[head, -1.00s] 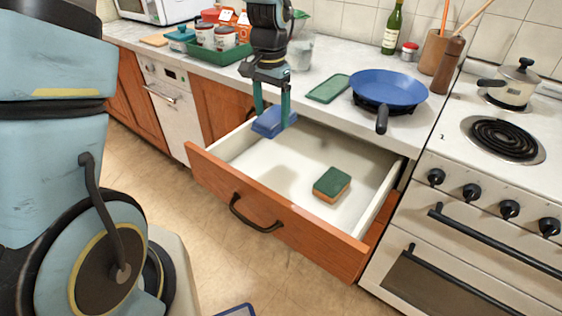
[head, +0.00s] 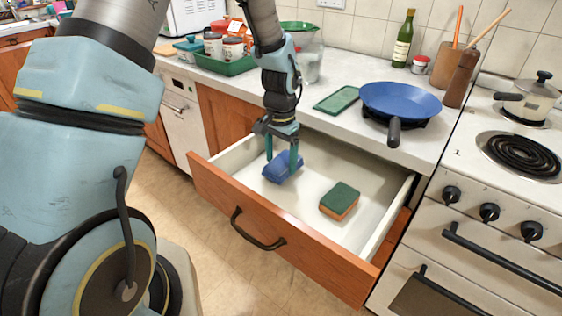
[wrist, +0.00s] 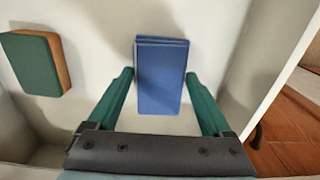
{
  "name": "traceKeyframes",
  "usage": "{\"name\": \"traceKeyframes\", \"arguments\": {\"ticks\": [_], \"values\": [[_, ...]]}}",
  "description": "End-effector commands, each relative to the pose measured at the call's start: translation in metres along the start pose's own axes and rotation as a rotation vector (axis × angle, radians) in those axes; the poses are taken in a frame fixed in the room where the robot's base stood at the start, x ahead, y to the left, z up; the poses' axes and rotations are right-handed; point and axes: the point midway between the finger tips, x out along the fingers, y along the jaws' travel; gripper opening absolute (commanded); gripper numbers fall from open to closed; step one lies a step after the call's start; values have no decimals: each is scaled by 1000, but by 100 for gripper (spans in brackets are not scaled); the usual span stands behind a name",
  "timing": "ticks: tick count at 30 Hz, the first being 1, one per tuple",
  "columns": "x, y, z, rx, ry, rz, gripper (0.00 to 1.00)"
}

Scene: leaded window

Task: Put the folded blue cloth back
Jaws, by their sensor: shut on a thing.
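The folded blue cloth (head: 283,167) is inside the open drawer, in its left part. It also shows in the wrist view (wrist: 162,78), lengthwise between the two green fingers. My gripper (head: 282,160) points down into the drawer and is shut on the cloth. I cannot tell whether the cloth touches the drawer floor. The open drawer (head: 262,232) has an orange wooden front, a dark handle and a white inside.
A green and orange sponge (head: 340,200) lies in the drawer, right of the cloth. The drawer's white walls stand around them. On the counter are a blue pan (head: 400,101), a green tray (head: 337,99) and a bottle (head: 403,40). The stove (head: 490,210) is at right.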

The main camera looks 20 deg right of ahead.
Motion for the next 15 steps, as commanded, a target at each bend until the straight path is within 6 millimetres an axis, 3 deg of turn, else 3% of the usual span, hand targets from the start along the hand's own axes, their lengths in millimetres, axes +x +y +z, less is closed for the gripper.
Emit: {"name": "traceKeyframes", "arguments": {"ticks": [4, 15], "values": [[14, 0, 0, 0, 0, 0, 39], [18, 0, 0, -1, 1, 0, 39]]}}
